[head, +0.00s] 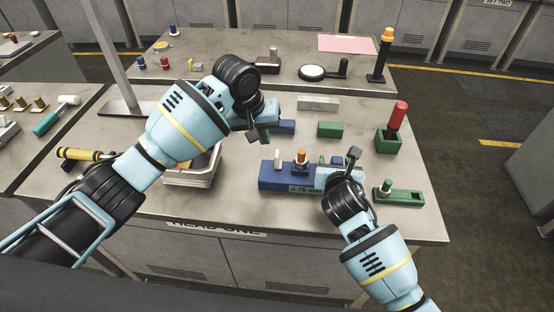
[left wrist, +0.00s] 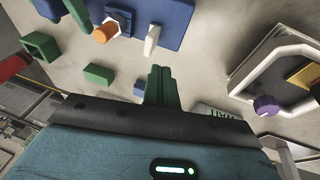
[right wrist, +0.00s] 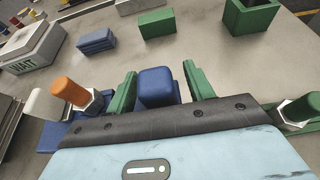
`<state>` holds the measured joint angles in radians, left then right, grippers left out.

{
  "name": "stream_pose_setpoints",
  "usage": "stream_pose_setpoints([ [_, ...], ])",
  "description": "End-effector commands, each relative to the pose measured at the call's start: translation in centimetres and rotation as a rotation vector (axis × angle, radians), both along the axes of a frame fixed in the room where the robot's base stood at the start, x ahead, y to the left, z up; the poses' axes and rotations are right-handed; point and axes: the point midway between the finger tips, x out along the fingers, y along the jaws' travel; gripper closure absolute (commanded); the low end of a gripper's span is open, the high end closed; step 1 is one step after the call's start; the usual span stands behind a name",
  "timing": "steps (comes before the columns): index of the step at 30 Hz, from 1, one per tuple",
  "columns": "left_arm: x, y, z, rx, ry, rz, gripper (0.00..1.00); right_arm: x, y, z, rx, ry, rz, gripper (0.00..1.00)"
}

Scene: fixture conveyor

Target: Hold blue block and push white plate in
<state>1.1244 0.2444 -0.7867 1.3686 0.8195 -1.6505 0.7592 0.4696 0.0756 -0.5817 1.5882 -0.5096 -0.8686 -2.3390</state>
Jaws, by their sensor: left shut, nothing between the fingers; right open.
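The blue fixture (head: 272,180), labelled 0.75 mm, lies at the front of the table. The white plate (head: 277,158) stands upright at its left end; it also shows in the left wrist view (left wrist: 152,40) and right wrist view (right wrist: 47,104). The blue block (right wrist: 157,87) sits between the spread green fingers of my right gripper (right wrist: 158,86), with gaps on both sides. In the head view the right gripper (head: 342,162) is over the fixture's right end. My left gripper (left wrist: 160,87) is shut and empty, behind and left of the fixture, apart from the plate.
An orange-topped peg (head: 301,157) stands between plate and blue block. A green block (head: 330,129), a grey block (head: 318,103) and a green holder (head: 388,142) with a red cylinder lie behind. A green fixture (head: 405,197) is at right. A tray (head: 192,180) is at left.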

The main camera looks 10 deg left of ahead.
Motion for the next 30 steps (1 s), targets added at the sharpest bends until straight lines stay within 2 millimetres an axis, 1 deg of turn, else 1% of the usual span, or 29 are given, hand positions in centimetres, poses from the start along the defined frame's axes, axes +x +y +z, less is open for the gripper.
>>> stream_pose_setpoints([
  [5, 0.0, 0.0, 0.0, 0.0, 0.0, 0.0, 1.0, -1.3, -0.1, 0.5, -0.002, -0.001, 0.001, 0.47],
  [21, 0.0, 0.0, 0.0, 0.0, 0.0, 0.0, 1.0, -9.2, 0.0, 3.7, -0.001, 0.002, 0.002, 0.47],
  [25, 0.0, 0.0, 0.0, 0.0, 0.0, 0.0, 1.0, -10.4, 0.0, 4.1, -0.002, 0.003, 0.0, 0.47],
  [30, 0.0, 0.0, 0.0, 0.0, 0.0, 0.0, 1.0, -11.0, 0.0, 4.4, -0.001, 0.003, 0.0, 0.47],
])
